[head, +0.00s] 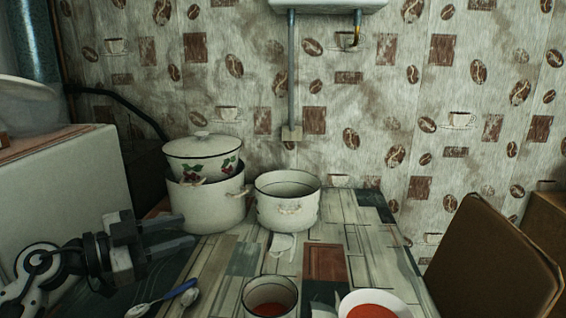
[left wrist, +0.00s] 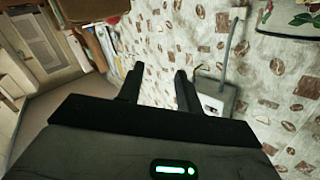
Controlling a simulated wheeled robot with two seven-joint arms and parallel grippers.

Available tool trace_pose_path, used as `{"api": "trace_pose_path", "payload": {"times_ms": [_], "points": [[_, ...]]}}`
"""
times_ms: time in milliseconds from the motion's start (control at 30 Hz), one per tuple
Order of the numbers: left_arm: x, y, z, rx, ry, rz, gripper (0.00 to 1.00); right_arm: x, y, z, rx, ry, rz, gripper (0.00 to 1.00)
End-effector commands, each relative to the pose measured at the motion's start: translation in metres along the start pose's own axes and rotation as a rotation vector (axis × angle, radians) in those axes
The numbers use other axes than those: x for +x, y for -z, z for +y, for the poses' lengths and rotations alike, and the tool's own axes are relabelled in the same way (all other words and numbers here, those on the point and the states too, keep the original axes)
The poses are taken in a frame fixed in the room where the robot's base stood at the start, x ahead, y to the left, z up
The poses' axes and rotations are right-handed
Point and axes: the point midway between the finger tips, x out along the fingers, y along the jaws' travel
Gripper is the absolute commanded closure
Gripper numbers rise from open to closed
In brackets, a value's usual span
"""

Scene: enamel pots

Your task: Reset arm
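My left gripper (head: 186,233) reaches in from the left of the head view, above the left edge of the table. Its two fingers are apart with nothing between them. In the left wrist view the fingers (left wrist: 158,80) also stand apart and empty, with wallpaper and floor beyond. My right gripper is not in view. A large white enamel pot (head: 207,208) stands behind the left gripper, apart from it. A smaller lidded pot (head: 190,168) with a fruit pattern sits on top of it. An open white enamel pot (head: 287,213) stands to their right.
A spoon with a blue handle (head: 188,297) lies near the left gripper. A pot (head: 251,297) and a bowl (head: 345,304), both with red contents, are at the front of the table (head: 230,262). A brown chair (head: 497,262) stands at right; a white box (head: 65,185) at left.

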Motion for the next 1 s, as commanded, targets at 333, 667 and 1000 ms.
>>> {"api": "trace_pose_path", "payload": {"times_ms": [333, 667, 1000], "points": [[-0.053, 0.006, -0.005, -0.129, 0.834, 0.23, 0.65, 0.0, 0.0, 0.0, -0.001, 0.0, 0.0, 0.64], [-0.123, -0.136, 0.118, -0.563, 1.032, -0.636, 0.65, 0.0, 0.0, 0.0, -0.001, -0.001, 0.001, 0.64], [-0.147, -0.161, 0.237, -0.731, 0.694, -1.087, 0.65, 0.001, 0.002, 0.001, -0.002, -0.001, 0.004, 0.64]]}}
